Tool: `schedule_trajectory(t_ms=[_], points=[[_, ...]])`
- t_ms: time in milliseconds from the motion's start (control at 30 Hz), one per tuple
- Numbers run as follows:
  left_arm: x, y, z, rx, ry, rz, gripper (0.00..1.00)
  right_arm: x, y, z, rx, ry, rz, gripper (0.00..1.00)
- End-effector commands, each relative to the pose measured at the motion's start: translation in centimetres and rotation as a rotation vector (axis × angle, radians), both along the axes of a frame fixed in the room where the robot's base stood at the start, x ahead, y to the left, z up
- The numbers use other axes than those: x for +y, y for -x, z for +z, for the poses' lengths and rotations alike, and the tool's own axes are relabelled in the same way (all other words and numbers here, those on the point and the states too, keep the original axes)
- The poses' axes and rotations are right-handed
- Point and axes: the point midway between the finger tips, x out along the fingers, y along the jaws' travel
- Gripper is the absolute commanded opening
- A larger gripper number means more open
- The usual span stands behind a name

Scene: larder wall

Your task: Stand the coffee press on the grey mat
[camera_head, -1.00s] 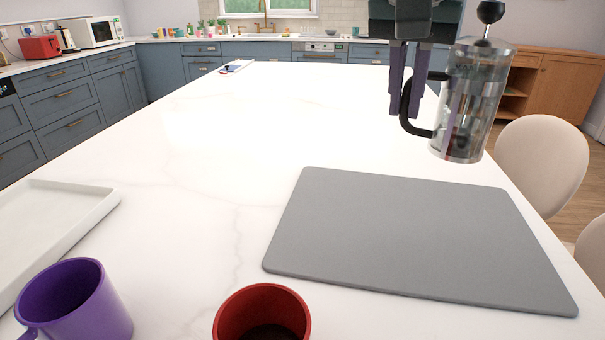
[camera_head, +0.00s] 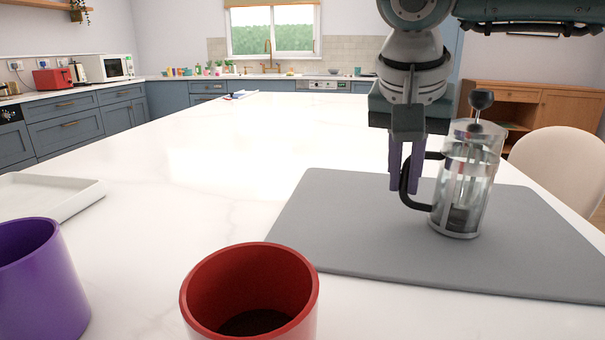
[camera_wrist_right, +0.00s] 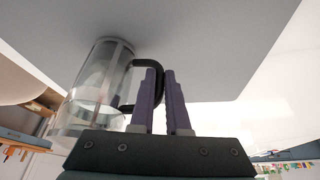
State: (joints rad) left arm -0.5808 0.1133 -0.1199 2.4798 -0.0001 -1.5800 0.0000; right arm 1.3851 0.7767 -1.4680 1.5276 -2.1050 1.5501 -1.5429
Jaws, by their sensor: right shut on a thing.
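The coffee press (camera_head: 466,185) is a clear glass cylinder with a black handle and a black plunger knob. It is upright over the right part of the grey mat (camera_head: 340,215), and its base appears to be on or just above the mat; I cannot tell which. My right gripper (camera_head: 405,185) points down and is shut on the press's black handle. In the right wrist view the press (camera_wrist_right: 100,85) is left of the fingers (camera_wrist_right: 160,95), with the grey mat (camera_wrist_right: 200,40) beyond its base. My left gripper is not in view.
A red mug (camera_head: 250,290) stands in front of the mat's near left corner. A purple mug (camera_head: 40,285) and a white tray (camera_head: 85,202) are at the left. The white counter (camera_head: 210,150) is clear between tray and mat. A pale chair (camera_head: 560,165) stands beyond the right edge.

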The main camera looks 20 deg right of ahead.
Motion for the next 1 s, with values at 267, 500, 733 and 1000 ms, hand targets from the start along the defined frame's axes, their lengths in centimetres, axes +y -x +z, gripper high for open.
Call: schedule_trajectory(t_ms=[267, 500, 733, 1000], points=[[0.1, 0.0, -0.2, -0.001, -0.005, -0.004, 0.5, 0.0, 0.0, -0.3, 0.0, 0.0, 0.0, 0.27], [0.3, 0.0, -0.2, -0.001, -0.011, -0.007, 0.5, 0.0, 0.0, -0.3, 0.0, 0.0, 0.0, 0.44], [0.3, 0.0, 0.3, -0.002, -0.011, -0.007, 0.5, 0.0, 0.0, 0.4, -0.001, -0.001, 0.0, 0.44], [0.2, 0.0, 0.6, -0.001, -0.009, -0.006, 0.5, 1.6, 1.2, 5.0, -0.005, -0.002, 0.002, 0.44]])
